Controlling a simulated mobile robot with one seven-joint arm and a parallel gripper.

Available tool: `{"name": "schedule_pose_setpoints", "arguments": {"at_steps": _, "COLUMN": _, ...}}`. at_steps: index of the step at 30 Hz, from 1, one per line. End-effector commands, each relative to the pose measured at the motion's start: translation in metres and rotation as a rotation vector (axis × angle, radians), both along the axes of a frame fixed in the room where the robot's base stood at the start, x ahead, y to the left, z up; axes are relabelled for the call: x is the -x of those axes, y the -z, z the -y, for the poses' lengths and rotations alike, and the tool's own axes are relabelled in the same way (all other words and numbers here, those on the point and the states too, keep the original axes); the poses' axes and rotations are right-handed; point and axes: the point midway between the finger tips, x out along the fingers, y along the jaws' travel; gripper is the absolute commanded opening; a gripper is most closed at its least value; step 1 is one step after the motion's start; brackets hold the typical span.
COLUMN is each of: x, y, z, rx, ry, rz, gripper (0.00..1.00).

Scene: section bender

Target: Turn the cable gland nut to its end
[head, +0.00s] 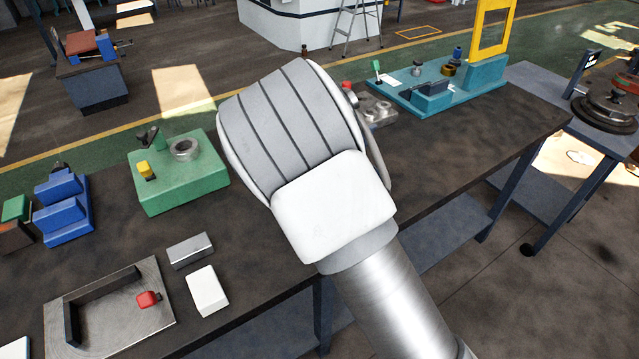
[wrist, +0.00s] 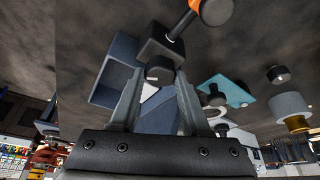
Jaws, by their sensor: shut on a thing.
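In the wrist view my gripper (wrist: 160,76) has its two grey fingers on either side of a short black round part (wrist: 159,70), and it is shut on this part. The part looks like the cable gland nut. It sits on the face of a dark square block (wrist: 161,44), next to blue-grey bodies (wrist: 116,68). The fingertips' exact contact and the nut's thread are too small to make out. In the head view my own arm hides the gripper and the nut.
In the head view a green fixture (head: 180,190) stands left of my arm, a teal fixture (head: 470,90) right. A metal tray (head: 158,285) lies front left.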

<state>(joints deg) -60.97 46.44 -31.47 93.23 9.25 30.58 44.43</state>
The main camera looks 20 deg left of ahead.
Motion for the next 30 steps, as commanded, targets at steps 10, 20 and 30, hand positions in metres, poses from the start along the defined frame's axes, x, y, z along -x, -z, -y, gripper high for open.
{"name": "schedule_pose_setpoints", "arguments": {"at_steps": 10, "x": 0.0004, "y": 0.0005, "z": 0.0001, "rx": -0.001, "ry": 0.012, "rz": -0.002, "gripper": 0.00}}
{"name": "schedule_pose_setpoints", "arguments": {"at_steps": 20, "x": 0.0003, "y": 0.0003, "z": 0.0000, "rx": 0.000, "ry": 0.010, "rz": -0.001, "gripper": 0.77}}
{"name": "schedule_pose_setpoints", "arguments": {"at_steps": 30, "x": 0.0026, "y": -0.0068, "z": -0.0015, "rx": -0.002, "ry": 0.008, "rz": 0.000, "gripper": 0.77}}
